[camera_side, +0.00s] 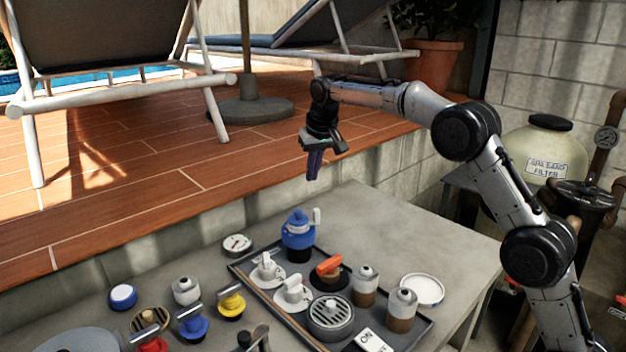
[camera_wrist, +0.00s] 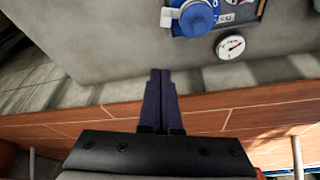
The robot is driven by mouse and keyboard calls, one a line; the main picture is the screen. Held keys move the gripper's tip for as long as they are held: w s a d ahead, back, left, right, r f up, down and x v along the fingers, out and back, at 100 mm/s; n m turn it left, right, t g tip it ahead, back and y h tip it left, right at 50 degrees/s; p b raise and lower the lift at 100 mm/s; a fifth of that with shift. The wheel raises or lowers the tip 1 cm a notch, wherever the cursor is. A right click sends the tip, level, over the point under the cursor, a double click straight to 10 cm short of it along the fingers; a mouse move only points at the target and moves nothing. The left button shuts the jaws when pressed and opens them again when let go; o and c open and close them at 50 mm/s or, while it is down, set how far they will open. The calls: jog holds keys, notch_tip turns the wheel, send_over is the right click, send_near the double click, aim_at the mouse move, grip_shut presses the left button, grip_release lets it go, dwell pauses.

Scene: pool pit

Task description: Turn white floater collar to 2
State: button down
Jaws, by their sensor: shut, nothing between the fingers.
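My gripper (camera_side: 314,176) is shut and empty, pointing down, high above the back edge of the grey bench. In the wrist view its dark fingertips (camera_wrist: 160,72) are together with nothing between them. I cannot tell for sure which thing is the white floater; no collar number is legible.
A dark tray (camera_side: 263,309) holds white-handled knobs (camera_side: 267,267) (camera_side: 293,290), an orange-handled knob (camera_side: 329,268) and a blue-topped piece (camera_side: 298,231), also in the wrist view (camera_wrist: 195,16). A gauge (camera_side: 237,244) lies nearby. The bench (camera_side: 375,221) is clear behind the tray.

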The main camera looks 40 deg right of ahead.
aim_at(319, 210)
jog(key=a+x, duration=0.1)
jog(key=x, duration=0.7)
jog(key=shift+s+a+f, duration=0.1)
jog(key=shift+s+a, duration=0.05)
jog(key=shift+s, duration=1.75)
jog(key=shift+s+m, duration=0.3)
jog(key=shift+m, duration=0.3)
jog(key=m, duration=0.1)
jog(key=s+m+h, duration=0.1)
jog(key=m, duration=0.1)
jog(key=shift+s+a+g, duration=0.2)
jog(key=shift+a+g, duration=0.05)
jog(key=shift+g, duration=0.15)
jog(key=m, duration=0.1)
jog(key=s+m, duration=0.1)
jog(key=shift+s+a+m+g+h, duration=0.15)
jog(key=shift+a+m+g+h, duration=0.15)
jog(key=shift+a+m+h, duration=0.1)
jog(key=shift+s+a, duration=0.1)
